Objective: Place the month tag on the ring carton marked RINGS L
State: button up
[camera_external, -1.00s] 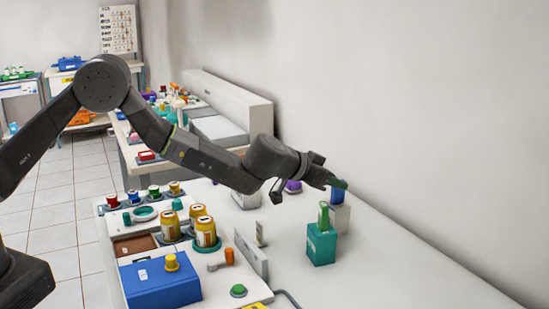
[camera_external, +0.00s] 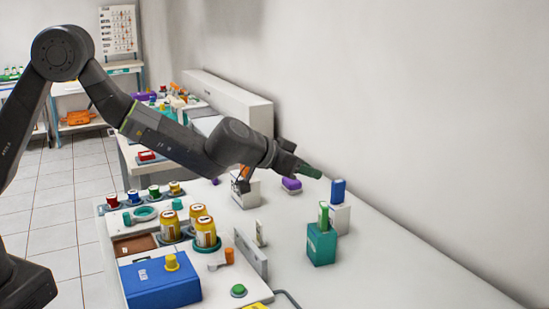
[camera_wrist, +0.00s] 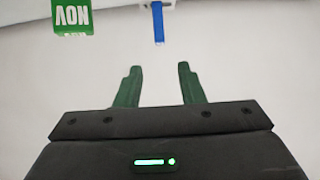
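My gripper (camera_external: 310,171) is above the white bench near the back wall. In the wrist view its two green fingers (camera_wrist: 159,86) are apart with nothing between them. A green tag (camera_external: 323,213) stands on a teal carton (camera_external: 321,246). A green block lettered NOV (camera_wrist: 73,15), upside down, shows at the upper left of the wrist view. A blue block (camera_external: 338,190) stands on a white carton (camera_external: 340,217), right of and below my gripper; a blue piece (camera_wrist: 158,22) shows in the wrist view. No RINGS L marking is readable.
A purple block (camera_external: 291,184) is near my gripper, and a white box (camera_external: 246,194) stands left of it. Yellow jars (camera_external: 205,233), a blue box (camera_external: 160,284) and a grey upright panel (camera_external: 252,256) stand at the front left. The right of the bench (camera_external: 400,265) is clear.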

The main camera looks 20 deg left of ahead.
jog(key=shift+v, duration=1.5)
